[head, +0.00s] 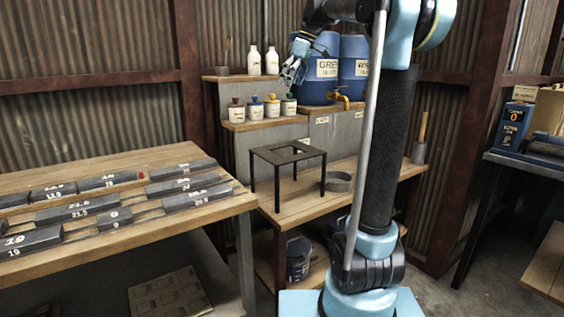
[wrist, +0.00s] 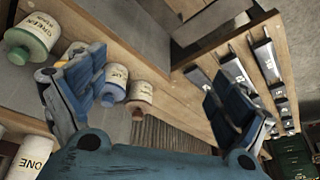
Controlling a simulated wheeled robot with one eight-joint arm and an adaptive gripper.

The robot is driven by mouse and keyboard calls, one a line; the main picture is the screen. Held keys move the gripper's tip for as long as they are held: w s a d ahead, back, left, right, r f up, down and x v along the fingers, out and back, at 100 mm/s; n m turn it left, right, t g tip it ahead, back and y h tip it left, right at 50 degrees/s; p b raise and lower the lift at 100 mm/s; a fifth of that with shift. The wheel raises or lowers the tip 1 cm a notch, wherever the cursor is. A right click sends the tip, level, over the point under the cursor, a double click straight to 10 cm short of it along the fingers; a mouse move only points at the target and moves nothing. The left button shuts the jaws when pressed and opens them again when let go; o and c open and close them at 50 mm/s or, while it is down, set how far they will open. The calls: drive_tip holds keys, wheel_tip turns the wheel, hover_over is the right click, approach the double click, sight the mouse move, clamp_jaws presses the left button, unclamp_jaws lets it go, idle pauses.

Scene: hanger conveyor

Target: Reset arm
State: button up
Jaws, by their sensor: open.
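My gripper (head: 291,72) is raised in the head view, near the shelves and in front of the left blue barrel's side. In the wrist view my gripper (wrist: 157,95) has its two blue fingers spread wide apart, with nothing between them. My arm rises through the right middle of the head view and hides part of the bench behind it. Small white pots with coloured tops (head: 271,106) stand on a shelf just below and left of the gripper. Pots also show around the left finger in the wrist view (wrist: 115,84).
Two blue barrels (head: 318,70) stand beside the gripper, with a tap (head: 344,101) at the front. White bottles (head: 254,61) stand on the upper shelf. A dark metal stand (head: 268,156) sits on the bench. Numbered grey blocks (head: 82,207) lie on the left table. Shelf edges are close.

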drive_tip(key=s+d+f+m+h, duration=0.1)
drive_tip(key=s+d+f+m, duration=0.3)
drive_tip(key=s+f, duration=0.8)
drive_tip(key=s+d+f+m+h, duration=0.1)
drive_tip(key=s+d+f+m, duration=0.4)
drive_tip(key=s+f, duration=0.6)
drive_tip(key=s+d+f+m+t+h, duration=0.1)
drive_tip(key=s+d+f+m, duration=0.3)
drive_tip(key=s+d+f, duration=0.3)
drive_tip(key=s+f, duration=0.5)
drive_tip(key=f, duration=0.5)
drive_tip(key=shift+s+f+m+h, duration=0.15)
drive_tip(key=shift+s+m+h, duration=0.15)
drive_tip(key=shift+h, duration=0.1)
drive_tip(key=shift+w+f, duration=0.2)
drive_tip(key=shift+w, duration=0.25)
